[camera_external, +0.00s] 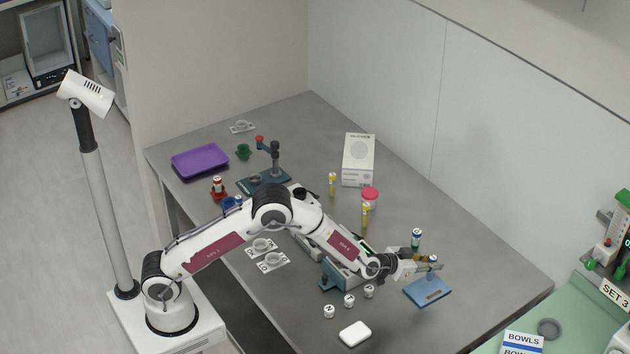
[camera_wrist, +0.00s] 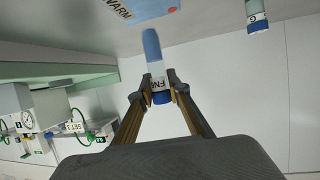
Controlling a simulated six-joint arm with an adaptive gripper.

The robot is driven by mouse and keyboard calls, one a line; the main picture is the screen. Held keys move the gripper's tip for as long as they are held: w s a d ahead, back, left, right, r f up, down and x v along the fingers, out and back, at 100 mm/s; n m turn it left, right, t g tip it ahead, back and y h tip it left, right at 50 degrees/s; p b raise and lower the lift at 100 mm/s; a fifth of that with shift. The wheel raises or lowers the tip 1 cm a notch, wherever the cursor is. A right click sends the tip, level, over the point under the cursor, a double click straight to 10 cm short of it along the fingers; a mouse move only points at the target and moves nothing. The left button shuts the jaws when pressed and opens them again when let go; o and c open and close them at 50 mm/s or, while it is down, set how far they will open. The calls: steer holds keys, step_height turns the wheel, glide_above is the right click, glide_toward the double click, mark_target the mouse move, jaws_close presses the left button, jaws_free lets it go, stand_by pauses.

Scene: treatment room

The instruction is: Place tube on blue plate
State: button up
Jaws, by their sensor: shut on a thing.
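A tube with a blue cap and a white label is held in my gripper (camera_external: 430,267); the tube (camera_external: 433,259) appears upright in the external view. The wrist view shows the tube (camera_wrist: 155,62) between the two fingertips (camera_wrist: 160,78), its blue lower end pointing toward the plate. The blue plate (camera_external: 418,290) lies on the table just below and in front of the gripper. A corner of the blue plate (camera_wrist: 152,8), with lettering reading "WARM", shows at the top of the wrist view. I cannot tell whether the tube touches it.
Another tube with a teal cap (camera_external: 416,239) stands close behind my gripper. Yellow tubes (camera_external: 365,214), a red-lidded jar (camera_external: 370,197) and a white box (camera_external: 359,160) stand farther back. Small white containers (camera_external: 349,300) and a white dish (camera_external: 355,333) lie in front. The table's right edge is close to the plate.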

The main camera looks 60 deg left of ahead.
steer(key=shift+f, duration=1.85)
steer(key=shift+f, duration=0.15)
steer(key=o, duration=0.9)
steer(key=shift+c, duration=0.2)
steer(key=v, duration=1.2)
